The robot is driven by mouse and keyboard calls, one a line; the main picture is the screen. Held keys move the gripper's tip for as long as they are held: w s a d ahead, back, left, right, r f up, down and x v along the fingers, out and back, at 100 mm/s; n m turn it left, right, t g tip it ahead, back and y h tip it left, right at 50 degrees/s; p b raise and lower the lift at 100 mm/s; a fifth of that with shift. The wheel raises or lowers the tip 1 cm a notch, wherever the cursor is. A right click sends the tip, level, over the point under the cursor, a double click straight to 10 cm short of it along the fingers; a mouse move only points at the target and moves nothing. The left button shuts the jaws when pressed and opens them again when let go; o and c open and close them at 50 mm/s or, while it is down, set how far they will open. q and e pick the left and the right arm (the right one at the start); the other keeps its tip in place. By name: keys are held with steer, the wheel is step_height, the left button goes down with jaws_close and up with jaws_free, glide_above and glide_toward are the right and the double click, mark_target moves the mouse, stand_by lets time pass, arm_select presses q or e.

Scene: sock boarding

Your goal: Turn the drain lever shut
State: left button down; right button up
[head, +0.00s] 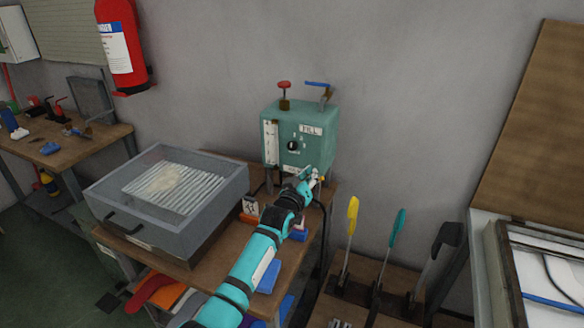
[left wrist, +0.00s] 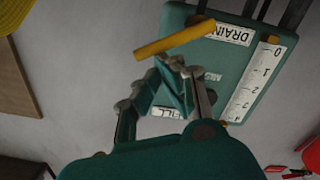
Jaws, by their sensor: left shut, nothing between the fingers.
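The green tank (head: 300,130) stands at the back of the bench against the wall, with a FILL label, a dial and a scale on its front. In the left wrist view the tank (left wrist: 232,75) appears upside down, with a DRAIN label beside the yellow drain lever (left wrist: 172,40). The lever slants across the picture there; in the head view it is mostly hidden by my gripper. My left gripper (head: 312,178) is at the tank's lower front right. Its closed, empty fingertips (left wrist: 178,64) are close to the lever; I cannot tell whether they touch it. My right gripper is out of view.
A grey lidded tray (head: 120,205) stands left of the tank. On the tank top are a red valve handle (head: 284,85) and a blue lever (head: 317,84).

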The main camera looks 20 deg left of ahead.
arm_select(q)
steer(key=shift+d+f+m+b, duration=0.1)
steer(key=shift+d+f+m, duration=0.3)
steer(key=shift+m, duration=0.45)
steer(key=shift+d+f+m+b, duration=0.15)
steer(key=shift+d+f+m, duration=0.2)
steer(key=shift+m, duration=0.45)
steer(key=shift+d+f+m+b, duration=0.1)
steer(key=shift+d+f+m, duration=0.25)
steer(key=shift+m, duration=0.5)
steer(key=shift+f, duration=0.1)
